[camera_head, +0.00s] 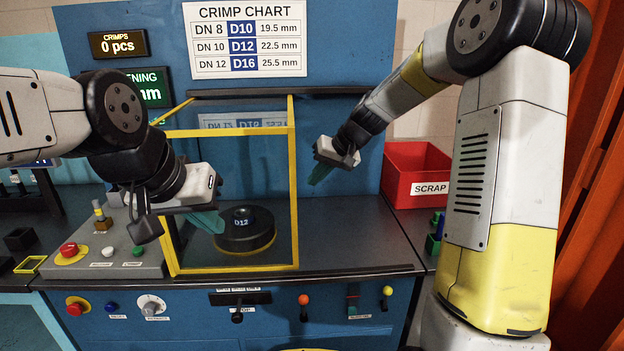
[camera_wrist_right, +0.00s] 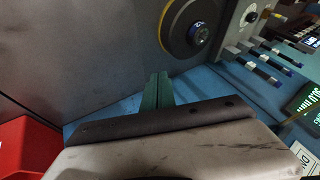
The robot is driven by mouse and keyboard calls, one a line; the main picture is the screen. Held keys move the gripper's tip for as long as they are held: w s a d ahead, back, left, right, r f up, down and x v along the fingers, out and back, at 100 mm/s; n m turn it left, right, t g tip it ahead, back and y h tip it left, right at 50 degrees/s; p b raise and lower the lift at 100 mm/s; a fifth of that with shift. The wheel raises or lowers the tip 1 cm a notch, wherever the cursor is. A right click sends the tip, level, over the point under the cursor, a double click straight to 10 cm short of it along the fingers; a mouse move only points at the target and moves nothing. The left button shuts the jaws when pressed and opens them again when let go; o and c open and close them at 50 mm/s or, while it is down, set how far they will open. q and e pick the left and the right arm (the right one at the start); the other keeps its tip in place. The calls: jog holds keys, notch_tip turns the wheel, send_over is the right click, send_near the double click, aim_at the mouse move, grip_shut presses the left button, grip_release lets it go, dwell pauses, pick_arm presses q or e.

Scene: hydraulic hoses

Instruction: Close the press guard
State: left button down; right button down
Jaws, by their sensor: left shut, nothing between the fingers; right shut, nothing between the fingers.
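The press guard (camera_head: 296,200) is a clear panel in a yellow frame. It stands in front of the round black die marked D12 (camera_head: 240,240), with its bottom bar low near the bench's front edge. My left gripper (camera_head: 208,222) is shut and empty, overlapping the guard's lower left part; I cannot tell whether it touches. My right gripper (camera_head: 320,174) is shut and empty, in the air right of the guard and apart from it. Its closed green fingers (camera_wrist_right: 158,92) show in the right wrist view, with the die (camera_wrist_right: 193,30) beyond them.
A red scrap bin (camera_head: 410,175) stands at the back right. A control box (camera_head: 105,255) with a red button is left of the guard. Knobs and levers line the bench front (camera_head: 340,335). The bench right of the guard (camera_head: 350,235) is clear.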

jog(key=v, duration=1)
jog(key=s+d+t+h, duration=0.1)
jog(key=s+d+h, duration=0.1)
jog(key=s, duration=1.2)
jog(key=s+d+m+h, duration=0.1)
jog(key=s+d, duration=0.2)
jog(key=s, duration=1.1)
jog(key=shift+d+t+h, duration=0.15)
jog(key=shift+t+h, duration=0.25)
